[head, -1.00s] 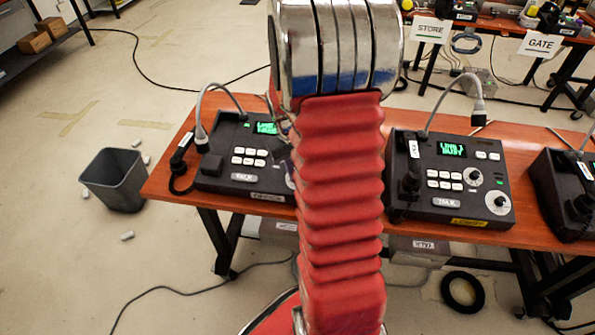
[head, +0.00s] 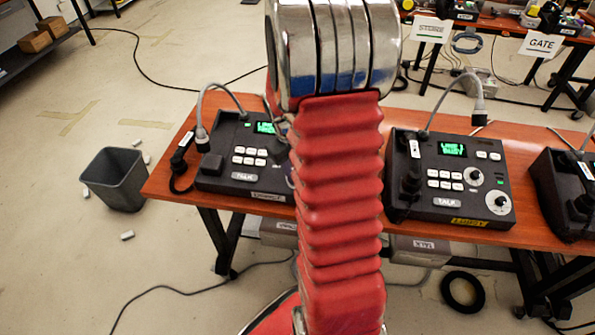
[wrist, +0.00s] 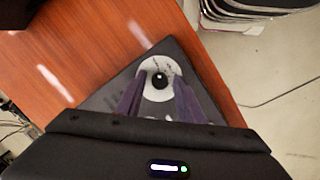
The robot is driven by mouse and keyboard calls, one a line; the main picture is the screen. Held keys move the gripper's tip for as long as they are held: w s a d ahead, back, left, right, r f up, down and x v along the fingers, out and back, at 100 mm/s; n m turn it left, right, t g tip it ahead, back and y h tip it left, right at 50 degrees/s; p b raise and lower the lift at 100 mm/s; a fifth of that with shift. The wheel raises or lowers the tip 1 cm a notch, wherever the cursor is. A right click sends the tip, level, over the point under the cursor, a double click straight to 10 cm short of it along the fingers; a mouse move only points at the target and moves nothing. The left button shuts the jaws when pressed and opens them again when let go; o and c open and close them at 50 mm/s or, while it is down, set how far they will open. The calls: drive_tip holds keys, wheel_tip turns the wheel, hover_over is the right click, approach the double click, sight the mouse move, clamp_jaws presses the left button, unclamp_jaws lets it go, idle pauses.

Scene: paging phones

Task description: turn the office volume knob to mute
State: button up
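The left paging phone (head: 215,180) is a dark box with a green screen, pale keys and a front label too blurred to read surely. My red arm hides its right side in the head view. In the wrist view, a black volume knob (wrist: 160,80) sits on a round white dial (wrist: 151,67) at the corner of a dark phone. My gripper (wrist: 159,88) is open there, its two purple fingers apart on either side of the knob. I cannot tell whether they touch it. The gripper is mostly hidden behind my arm in the head view.
Curved microphones (head: 203,125) rise behind the phones. A grey bin (head: 116,180) stands on the floor at left.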

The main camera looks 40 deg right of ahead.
drive_tip(key=shift+o, duration=0.5)
drive_tip(key=shift+w+r, duration=0.1)
drive_tip(key=shift+r, duration=0.5)
wheel_tip(320, 180, up, 12)
drive_tip(key=a, duration=0.2)
drive_tip(key=shift+w+r, duration=0.2)
drive_tip(key=shift+w, duration=0.1)
drive_tip(key=s+a+r+t, duration=0.2)
drive_tip(key=s+a+r, duration=0.1)
drive_tip(key=a, duration=0.5)
drive_tip(key=s+a+r+n+t+y, duration=0.1)
drive_tip(key=s+a, duration=0.3)
drive_tip(key=a, duration=0.5)
drive_tip(key=s+a+r+t, duration=0.3)
drive_tip(key=s+a+r, duration=0.1)
drive_tip(key=a, duration=0.5)
drive_tip(key=shift+s+r+y, duration=0.3)
